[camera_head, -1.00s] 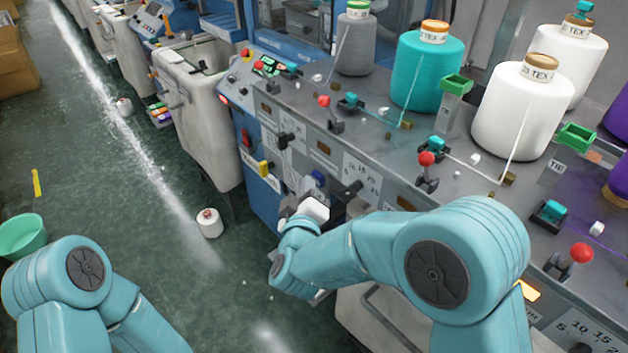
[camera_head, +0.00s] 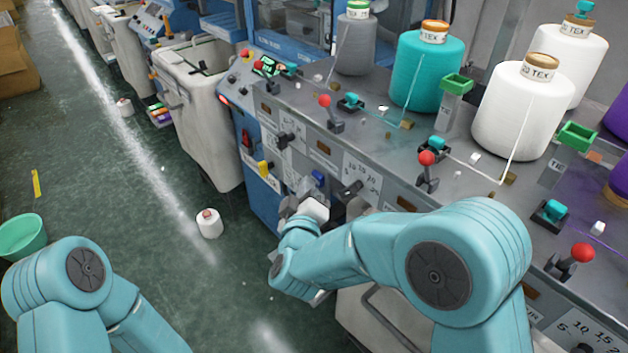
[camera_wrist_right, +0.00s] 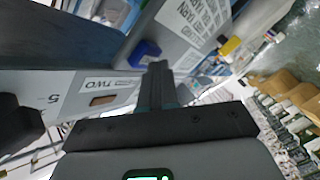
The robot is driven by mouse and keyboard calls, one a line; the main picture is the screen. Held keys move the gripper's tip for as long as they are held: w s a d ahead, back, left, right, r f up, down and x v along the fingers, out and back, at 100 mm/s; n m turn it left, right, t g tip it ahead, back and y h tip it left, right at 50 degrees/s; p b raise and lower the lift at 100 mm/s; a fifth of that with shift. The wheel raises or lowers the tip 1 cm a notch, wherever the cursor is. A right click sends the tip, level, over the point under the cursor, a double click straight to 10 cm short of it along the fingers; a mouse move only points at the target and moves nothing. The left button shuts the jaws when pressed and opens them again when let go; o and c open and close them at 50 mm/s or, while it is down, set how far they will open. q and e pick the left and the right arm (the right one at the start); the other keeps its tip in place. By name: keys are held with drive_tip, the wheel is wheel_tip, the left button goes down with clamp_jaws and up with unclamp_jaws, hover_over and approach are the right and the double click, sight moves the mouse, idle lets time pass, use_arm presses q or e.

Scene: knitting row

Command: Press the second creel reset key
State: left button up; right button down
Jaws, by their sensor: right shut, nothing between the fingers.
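The machine's front panel (camera_head: 365,168) carries black knobs, small dark windows and keys. Which key is the second creel's is unclear. My left gripper is out of view.
A teal cone (camera_head: 427,75) and a white cone (camera_head: 522,110) stand on the grey top with red-knobbed levers (camera_head: 426,158). A yellow key (camera_head: 263,170) is further left. On the floor are a small white cone (camera_head: 209,223) and a green tub (camera_head: 22,236).

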drive_tip(key=s+a, duration=0.3)
drive_tip(key=a, duration=0.2)
drive_tip(key=shift+s, duration=0.25)
drive_tip(key=shift+s+d, duration=0.1)
idle(0.7)
